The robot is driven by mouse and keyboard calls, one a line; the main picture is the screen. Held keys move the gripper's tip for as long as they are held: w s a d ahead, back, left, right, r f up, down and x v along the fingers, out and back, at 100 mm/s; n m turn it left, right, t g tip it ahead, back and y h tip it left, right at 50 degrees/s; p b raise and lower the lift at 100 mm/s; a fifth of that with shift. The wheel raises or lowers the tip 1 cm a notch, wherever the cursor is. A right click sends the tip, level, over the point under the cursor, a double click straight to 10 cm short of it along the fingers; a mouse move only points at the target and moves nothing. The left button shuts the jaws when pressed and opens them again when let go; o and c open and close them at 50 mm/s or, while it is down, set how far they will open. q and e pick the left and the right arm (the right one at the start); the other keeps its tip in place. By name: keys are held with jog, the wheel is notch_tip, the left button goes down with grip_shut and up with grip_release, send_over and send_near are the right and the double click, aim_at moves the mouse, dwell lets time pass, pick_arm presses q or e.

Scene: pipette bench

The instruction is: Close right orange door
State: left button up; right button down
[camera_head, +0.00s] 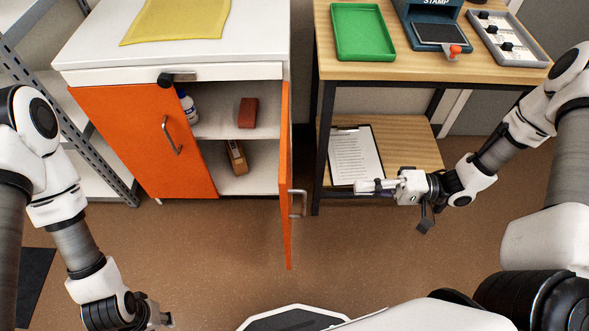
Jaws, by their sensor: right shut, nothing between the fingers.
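The right orange door (287,190) of the white cabinet (170,50) stands open, swung out toward me and seen almost edge-on. Its metal handle (303,203) faces right. The left orange door (142,135) is closed across the left side of the cabinet. My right gripper (362,186) is shut and empty, to the right of the open door and its handle, apart from both, with its fingers pointing left. My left gripper (165,320) is low at the bottom left, well away from the doors. Its fingers are small and partly out of clear view.
Inside the cabinet are a bottle (187,106), a red-brown block (248,113) and a brown item (237,157). A wooden table (385,72) stands at right, with a clipboard (355,155) on its lower shelf (410,150). The floor before the cabinet is clear.

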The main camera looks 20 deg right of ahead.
jog(key=b+x, duration=0.4)
jog(key=x, duration=1)
jog(key=shift+a+f, duration=0.1)
